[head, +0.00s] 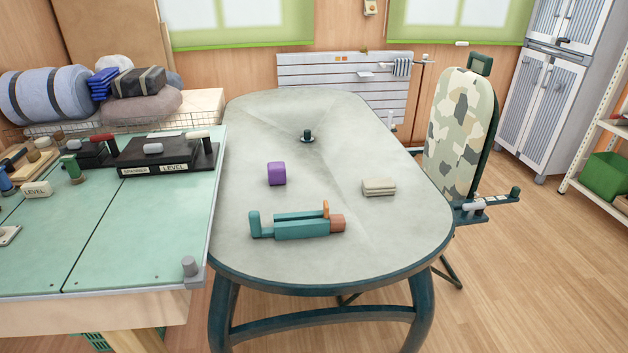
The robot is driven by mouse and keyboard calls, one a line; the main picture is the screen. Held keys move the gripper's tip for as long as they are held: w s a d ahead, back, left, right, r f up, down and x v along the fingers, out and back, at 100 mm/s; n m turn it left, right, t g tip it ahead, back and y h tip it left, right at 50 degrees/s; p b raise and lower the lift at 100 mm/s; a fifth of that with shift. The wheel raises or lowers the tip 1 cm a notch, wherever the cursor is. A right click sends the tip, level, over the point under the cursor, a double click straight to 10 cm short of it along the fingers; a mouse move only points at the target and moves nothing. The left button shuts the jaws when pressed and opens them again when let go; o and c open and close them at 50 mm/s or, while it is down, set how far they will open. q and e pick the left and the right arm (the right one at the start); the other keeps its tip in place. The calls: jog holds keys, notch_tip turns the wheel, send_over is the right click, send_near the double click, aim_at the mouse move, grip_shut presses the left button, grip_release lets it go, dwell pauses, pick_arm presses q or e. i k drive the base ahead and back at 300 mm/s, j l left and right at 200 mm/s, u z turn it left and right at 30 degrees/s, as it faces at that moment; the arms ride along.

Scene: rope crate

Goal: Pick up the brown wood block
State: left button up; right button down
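A small reddish-brown block (338,223) is at the right end of a teal tool-like object (300,229) near the front of the grey oval table (250,240). I cannot tell whether the block is a separate piece or part of the teal object. A small orange upright piece (326,209) stands just behind it. Neither of my grippers is in view.
A purple block (277,174), a beige flat stack (379,187) and a dark round fitting (307,136) are on the table. A green workbench (130,240) with tools adjoins it at left. A camouflage-covered board (460,125) stands at right. Clear tabletop surrounds the objects.

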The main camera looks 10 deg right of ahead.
aim_at(338, 222)
jog(key=u, duration=0.25)
jog(key=l+u, duration=0.7)
jog(key=l, duration=0.15)
jog(key=l+u, duration=0.35)
